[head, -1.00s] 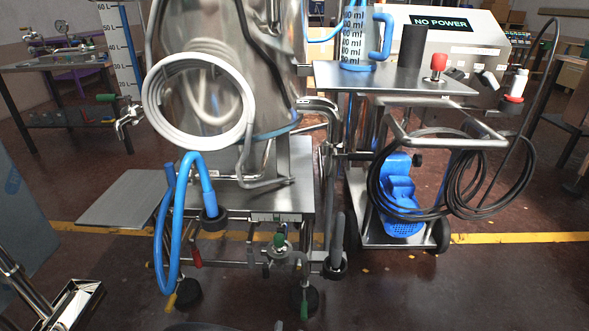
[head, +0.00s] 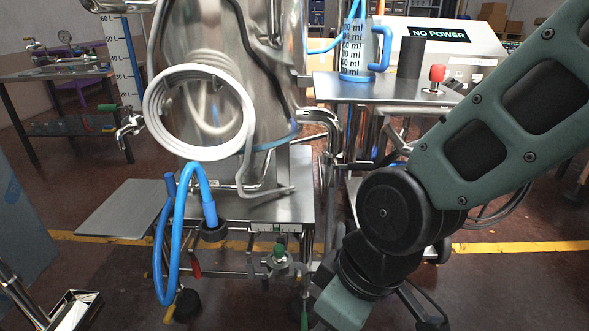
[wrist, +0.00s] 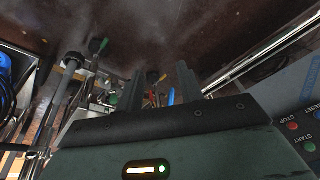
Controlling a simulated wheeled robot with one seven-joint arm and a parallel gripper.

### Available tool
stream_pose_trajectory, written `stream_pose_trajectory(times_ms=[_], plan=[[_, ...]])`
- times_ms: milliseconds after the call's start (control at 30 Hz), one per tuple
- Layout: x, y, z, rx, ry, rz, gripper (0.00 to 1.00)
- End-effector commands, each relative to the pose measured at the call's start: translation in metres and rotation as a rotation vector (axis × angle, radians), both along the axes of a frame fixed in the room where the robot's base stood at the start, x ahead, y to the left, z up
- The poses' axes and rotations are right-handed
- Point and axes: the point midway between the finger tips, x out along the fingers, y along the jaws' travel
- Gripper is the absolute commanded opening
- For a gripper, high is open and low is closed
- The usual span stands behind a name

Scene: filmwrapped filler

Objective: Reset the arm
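My arm (head: 500,130), green-grey with black joints, reaches in from the right edge of the head view. It bends at a black joint and runs down to the bottom edge, in front of the cart on the right. In the wrist view my gripper (wrist: 160,80) shows two dark fingers standing apart, with nothing held between them. It is open. The gripper cannot be made out clearly in the head view. Beyond the fingers are the dark floor and small valve parts, blurred and partly hidden by the gripper body.
A steel tank (head: 205,40) with a coiled white hose (head: 150,110) and blue hose (head: 160,240) stands on a frame. A cart top (head: 350,90) carries a measuring jug (head: 352,50) and a red button (head: 436,76). A panel with STOP and START buttons (wrist: 300,135) is close at right.

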Motion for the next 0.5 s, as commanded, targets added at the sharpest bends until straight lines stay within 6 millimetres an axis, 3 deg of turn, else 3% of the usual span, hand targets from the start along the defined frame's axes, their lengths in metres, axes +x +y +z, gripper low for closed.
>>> stream_pose_trajectory(times_ms=[333,500], plan=[[-0.038,-0.103,0.035,-0.232,0.089,-0.29,0.37],[-0.038,-0.098,0.074,-0.225,0.095,-0.278,0.37]])
